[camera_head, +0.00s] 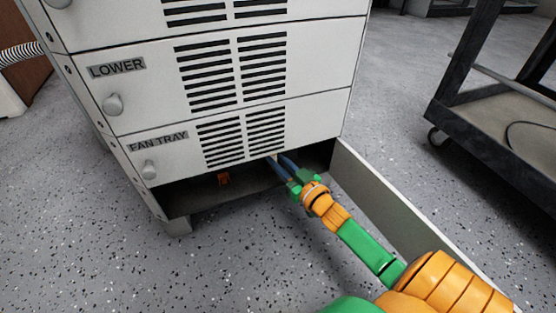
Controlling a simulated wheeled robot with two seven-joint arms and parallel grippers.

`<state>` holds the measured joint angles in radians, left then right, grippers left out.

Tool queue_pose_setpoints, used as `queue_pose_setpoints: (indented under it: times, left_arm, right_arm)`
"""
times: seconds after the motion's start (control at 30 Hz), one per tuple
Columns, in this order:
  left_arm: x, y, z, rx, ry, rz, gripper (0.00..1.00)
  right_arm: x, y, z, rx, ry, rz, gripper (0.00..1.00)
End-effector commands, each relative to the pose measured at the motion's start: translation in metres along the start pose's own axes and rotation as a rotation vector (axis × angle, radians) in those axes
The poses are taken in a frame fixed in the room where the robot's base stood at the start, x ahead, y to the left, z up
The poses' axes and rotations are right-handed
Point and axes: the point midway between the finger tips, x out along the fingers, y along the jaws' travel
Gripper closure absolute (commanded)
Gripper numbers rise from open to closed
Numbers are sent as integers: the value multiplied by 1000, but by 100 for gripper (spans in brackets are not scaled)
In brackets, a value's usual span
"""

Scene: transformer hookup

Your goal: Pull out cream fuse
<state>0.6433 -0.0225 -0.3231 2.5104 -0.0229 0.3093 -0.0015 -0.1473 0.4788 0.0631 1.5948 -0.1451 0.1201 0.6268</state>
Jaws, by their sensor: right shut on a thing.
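I cannot make out the cream fuse in this view. My right gripper (279,164) reaches in from the lower right to the dark open bay (205,201) at the bottom of the white cabinet. Its blue fingers are close together under the front edge of the fan tray panel (190,148). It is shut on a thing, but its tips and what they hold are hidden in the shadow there. My left gripper is not in view.
A small orange part (223,179) sits inside the bay, left of my gripper. A pale panel (390,205) stands out from the bay's right side, close beside my right arm. A dark cart (490,100) stands at the right. The speckled floor at the left is clear.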

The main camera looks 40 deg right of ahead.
Motion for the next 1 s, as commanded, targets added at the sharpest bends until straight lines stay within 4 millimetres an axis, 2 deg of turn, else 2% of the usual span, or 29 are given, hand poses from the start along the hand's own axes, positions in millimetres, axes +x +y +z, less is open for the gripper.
queue_pose_setpoints:
  times: [0.7, 1.0]
  left_arm:
    - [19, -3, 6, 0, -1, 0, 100]
    - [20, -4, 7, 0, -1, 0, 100]
  right_arm:
    - [-25, -7, -1, 2, -1, -1, 100]
    - [-29, -8, 0, 0, -1, 0, 100]
